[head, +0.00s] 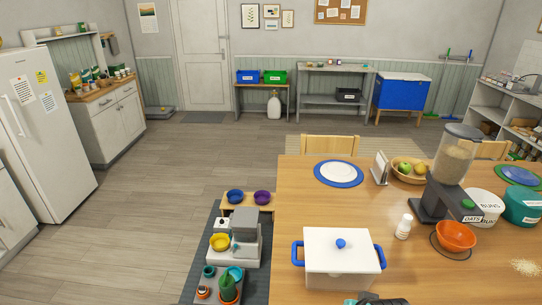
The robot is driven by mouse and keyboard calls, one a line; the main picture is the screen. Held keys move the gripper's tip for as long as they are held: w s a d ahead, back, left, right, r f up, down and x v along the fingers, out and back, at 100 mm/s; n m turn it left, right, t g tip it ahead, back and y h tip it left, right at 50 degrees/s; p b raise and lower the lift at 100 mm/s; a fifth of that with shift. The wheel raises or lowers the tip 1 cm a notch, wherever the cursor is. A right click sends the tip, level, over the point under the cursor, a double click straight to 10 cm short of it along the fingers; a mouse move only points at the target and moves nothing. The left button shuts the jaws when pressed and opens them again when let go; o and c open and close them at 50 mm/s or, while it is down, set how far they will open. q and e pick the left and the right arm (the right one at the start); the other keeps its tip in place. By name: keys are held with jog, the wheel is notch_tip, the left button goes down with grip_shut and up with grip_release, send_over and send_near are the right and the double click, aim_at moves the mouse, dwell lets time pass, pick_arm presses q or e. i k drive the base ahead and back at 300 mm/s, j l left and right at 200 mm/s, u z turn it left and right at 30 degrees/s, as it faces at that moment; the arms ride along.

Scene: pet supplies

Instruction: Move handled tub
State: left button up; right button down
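The handled tub (337,266) is a white, box-like tub with a lid, a blue knob on top and a blue handle on each side. It stands upright on the near left part of the wooden table (290,215), close to the left edge. Its inside is hidden by the lid.
Right of the tub are a white bottle (404,226), an orange bowl (456,236), a feeder (453,160) and labelled tubs (485,205). A blue-rimmed plate (338,173) lies behind. Bowls and a grey feeding station (245,245) stand on a floor mat (203,265) to the left.

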aim_at(333, 282)
jog(key=j+z, duration=0.4)
jog(key=k+j+z, duration=0.15)
jog(key=j+z, duration=0.25)
jog(key=j, duration=0.1)
